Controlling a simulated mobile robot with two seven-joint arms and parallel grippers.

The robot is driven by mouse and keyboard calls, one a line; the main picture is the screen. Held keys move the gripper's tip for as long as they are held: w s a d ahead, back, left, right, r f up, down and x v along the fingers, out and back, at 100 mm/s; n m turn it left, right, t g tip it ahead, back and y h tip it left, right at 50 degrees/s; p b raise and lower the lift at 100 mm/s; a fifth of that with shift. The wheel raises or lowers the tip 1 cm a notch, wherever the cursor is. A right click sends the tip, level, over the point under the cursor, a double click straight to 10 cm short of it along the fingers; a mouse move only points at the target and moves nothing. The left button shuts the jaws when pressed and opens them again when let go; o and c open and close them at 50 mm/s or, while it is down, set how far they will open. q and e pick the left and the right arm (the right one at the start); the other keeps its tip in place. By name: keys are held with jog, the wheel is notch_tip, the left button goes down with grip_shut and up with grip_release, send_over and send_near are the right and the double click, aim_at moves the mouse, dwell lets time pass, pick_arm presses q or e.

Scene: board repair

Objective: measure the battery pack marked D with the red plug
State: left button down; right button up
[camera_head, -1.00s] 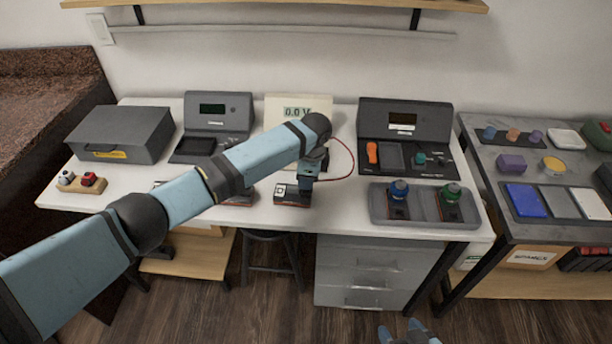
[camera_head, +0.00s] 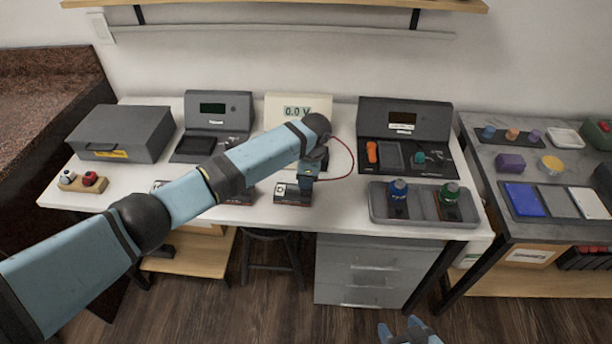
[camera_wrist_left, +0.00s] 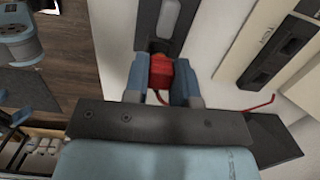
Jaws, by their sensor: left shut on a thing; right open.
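My left gripper (camera_head: 306,184) is shut on the red plug (camera_wrist_left: 160,74), which shows between its fingers in the left wrist view (camera_wrist_left: 160,85). A red cable (camera_head: 350,160) loops from the plug toward the cream meter (camera_head: 284,101), whose display reads 0.0 V. A dark battery pack (camera_head: 288,197) lies under and beside the left gripper; it also shows in the left wrist view (camera_wrist_left: 149,22), right ahead of the plug. I cannot tell whether the plug touches or enters it, nor read its letter. My right gripper (camera_head: 407,331) is open and empty at the bottom, away from the table.
Other dark packs lie along the table's front, partly behind my left arm. A grey tray (camera_head: 422,220) with blue and green capped items is to the right. A grey case (camera_head: 122,133) and a wooden block (camera_head: 70,184) with white and red pieces are left.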

pick_arm(q)
jog(key=shift+f, duration=0.45)
dwell(0.7)
jog(key=shift+f+p, duration=0.1)
jog(key=shift+p, duration=0.25)
dwell(0.3)
jog(key=shift+f, duration=0.5)
dwell(0.8)
jog(key=c, duration=0.6)
grip_release()
jog(key=shift+r, duration=0.2)
jog(key=shift+r+p, duration=1.35)
jog(key=shift+p, duration=0.3)
